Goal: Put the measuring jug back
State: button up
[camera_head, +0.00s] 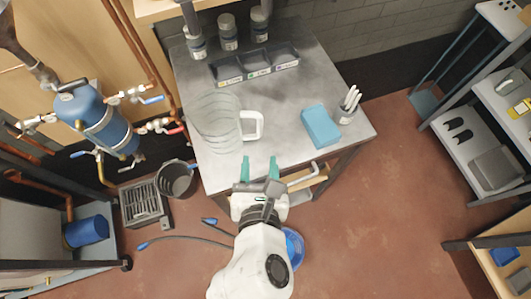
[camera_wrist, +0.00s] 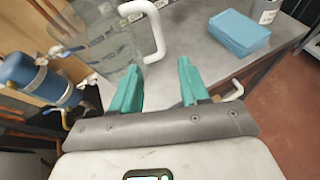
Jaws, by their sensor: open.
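The measuring jug (camera_head: 214,122) is clear with dark markings and a white handle (camera_head: 252,125) on its right side. It stands on the left part of the grey table (camera_head: 285,150). My gripper (camera_head: 260,168) is open and empty at the table's front edge, in front of the jug and apart from it. In the wrist view my teal fingers (camera_wrist: 160,85) are spread wide, with nothing between them. The jug (camera_wrist: 105,45) and its handle (camera_wrist: 150,30) show beyond them, up and to the left, with part of the jug behind the left finger.
A three-part dark tray (camera_head: 255,68) and several grey jars (camera_head: 228,38) are at the back. A blue tank with pipes (camera_head: 100,122) is at left. A black bucket (camera_head: 177,181) is on the floor.

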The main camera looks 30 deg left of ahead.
jog(key=shift+d, duration=0.1)
jog(key=w+d+f+m+g+h, duration=0.2)
jog(key=d+f+m+h, duration=0.2)
jog(key=d+m, duration=0.8)
jog(key=w+d+f+m+g+h, duration=0.25)
jog(key=d+f+m, duration=0.25)
jog(key=d+m, duration=0.6)
jog(key=s+d+f+m+g, duration=0.4)
jog(key=s+d+m+g, duration=0.2)
jog(key=s+d+m, duration=0.8)
jog(key=d+m, duration=0.1)
jog(key=m, duration=0.3)
jog(key=shift+d+f+m, duration=0.2)
jog(key=shift+d+m, duration=0.15)
jog(key=shift+m, duration=0.05)
